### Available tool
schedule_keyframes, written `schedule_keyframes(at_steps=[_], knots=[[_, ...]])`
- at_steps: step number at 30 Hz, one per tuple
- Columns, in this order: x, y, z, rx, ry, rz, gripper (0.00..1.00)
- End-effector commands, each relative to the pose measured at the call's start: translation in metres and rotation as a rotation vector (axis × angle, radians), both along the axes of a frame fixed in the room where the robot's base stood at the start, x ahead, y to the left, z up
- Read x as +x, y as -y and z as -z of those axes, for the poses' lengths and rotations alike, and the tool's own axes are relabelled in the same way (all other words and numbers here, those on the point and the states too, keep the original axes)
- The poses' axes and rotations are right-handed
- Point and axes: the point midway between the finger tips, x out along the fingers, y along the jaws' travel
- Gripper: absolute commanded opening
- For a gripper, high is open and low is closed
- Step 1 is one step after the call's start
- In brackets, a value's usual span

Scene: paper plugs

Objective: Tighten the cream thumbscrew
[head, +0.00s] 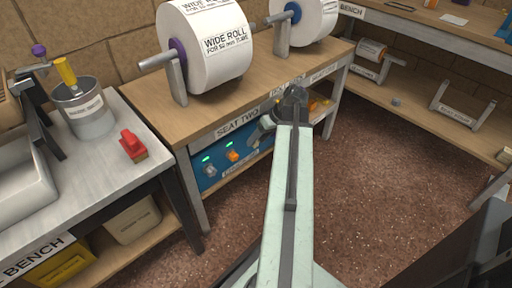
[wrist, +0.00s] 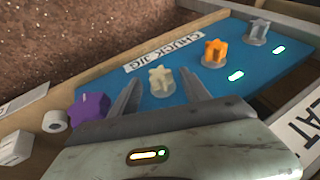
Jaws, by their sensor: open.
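In the wrist view, the cream thumbscrew (wrist: 161,82) has a star-shaped head and stands in the blue chuck jig (wrist: 130,87). My gripper (wrist: 161,75) is open, with one finger on each side of the cream thumbscrew. I cannot tell whether the fingers touch it. An orange thumbscrew (wrist: 214,53) and a grey thumbscrew (wrist: 258,30) stand in a row beyond it on the same jig. In the head view, the blue jig (head: 206,184) sits under the bench top, with the orange (head: 233,156) and grey (head: 210,170) thumbscrews showing. My arm hides the cream one there.
In the wrist view, green lights glow beside the orange (wrist: 236,76) and grey (wrist: 279,50) thumbscrews; none shows beside the cream one. A purple knob (wrist: 88,107) lies close to the left finger. Wooden edges border the jig. Wide paper rolls (head: 215,50) stand on the bench above.

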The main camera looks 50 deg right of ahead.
Motion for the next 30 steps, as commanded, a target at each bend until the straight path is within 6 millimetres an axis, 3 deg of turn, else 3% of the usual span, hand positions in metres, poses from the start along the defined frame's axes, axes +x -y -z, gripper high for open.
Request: schedule_keyframes(at_steps=[1,9,15,19,24,30], knots=[[0.0024,-0.0020,0.0087,0.000,0.000,-0.001,0.55],[0.0042,-0.0034,0.0063,0.001,0.000,-0.002,0.52],[0.0042,-0.0036,0.0064,0.000,0.000,-0.002,0.00],[0.0050,-0.0017,0.0091,0.022,0.001,-0.001,0.00],[0.0063,0.0036,0.0156,0.182,0.015,-0.001,0.00],[0.0045,0.0010,0.0101,0.276,0.020,-0.003,0.00]])
